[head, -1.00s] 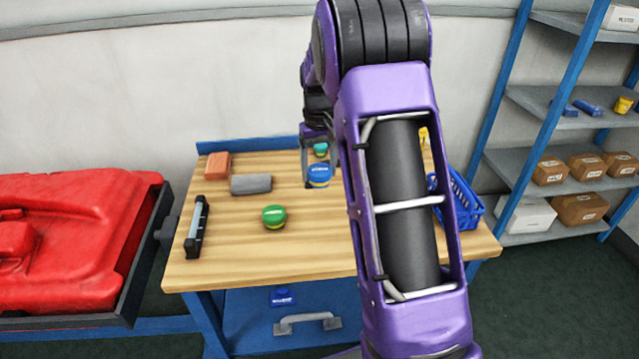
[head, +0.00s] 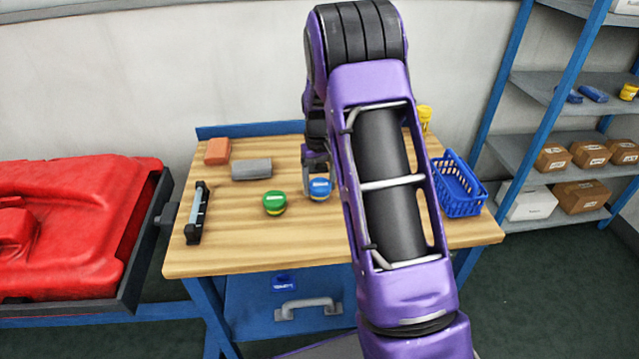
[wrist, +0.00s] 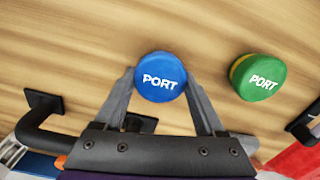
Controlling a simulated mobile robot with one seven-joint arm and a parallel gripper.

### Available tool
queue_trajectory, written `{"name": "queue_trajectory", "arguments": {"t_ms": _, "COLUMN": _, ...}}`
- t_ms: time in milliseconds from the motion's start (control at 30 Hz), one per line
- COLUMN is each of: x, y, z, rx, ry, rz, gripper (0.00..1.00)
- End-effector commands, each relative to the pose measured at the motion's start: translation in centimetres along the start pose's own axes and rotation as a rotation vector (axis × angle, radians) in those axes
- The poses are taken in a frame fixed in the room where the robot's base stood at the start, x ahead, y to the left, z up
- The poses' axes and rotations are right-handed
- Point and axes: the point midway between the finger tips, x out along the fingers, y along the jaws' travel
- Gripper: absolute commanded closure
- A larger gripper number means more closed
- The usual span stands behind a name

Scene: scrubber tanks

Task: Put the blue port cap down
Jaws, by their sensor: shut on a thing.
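The blue port cap (head: 320,189), round with white PORT lettering on top, is at the middle of the wooden bench (head: 235,250). In the wrist view the blue cap (wrist: 160,77) sits between the fingertips of my gripper (wrist: 160,88), which is shut on it. In the head view my gripper (head: 317,168) is just behind the cap, partly hidden by my arm. The cap is upright and at or close to the bench top; I cannot tell if it touches.
A green port cap (head: 274,203) stands just left of the blue one. An orange block (head: 217,151), a grey block (head: 251,169) and a black-framed tool (head: 197,215) lie further left. A blue basket (head: 462,207) is at the right. The bench front is clear.

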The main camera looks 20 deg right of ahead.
Motion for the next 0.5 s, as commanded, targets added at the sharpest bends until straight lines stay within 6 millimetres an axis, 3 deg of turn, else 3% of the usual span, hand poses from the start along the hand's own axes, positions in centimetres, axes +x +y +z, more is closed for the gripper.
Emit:
{"name": "queue_trajectory", "arguments": {"t_ms": 200, "x": 0.33, "y": 0.0, "z": 0.0, "rx": 0.0, "ry": 0.0, "rz": 0.0, "gripper": 0.89}}
{"name": "queue_trajectory", "arguments": {"t_ms": 233, "x": 0.23, "y": 0.0, "z": -0.01, "rx": 0.0, "ry": 0.0, "rz": 0.0, "gripper": 0.24}}
{"name": "queue_trajectory", "arguments": {"t_ms": 367, "x": 0.18, "y": -0.01, "z": -0.01, "rx": 0.0, "ry": 0.0, "rz": 0.0, "gripper": 0.01}}
{"name": "queue_trajectory", "arguments": {"t_ms": 500, "x": 0.18, "y": 0.0, "z": -0.01, "rx": 0.0, "ry": 0.0, "rz": 0.0, "gripper": 0.0}}
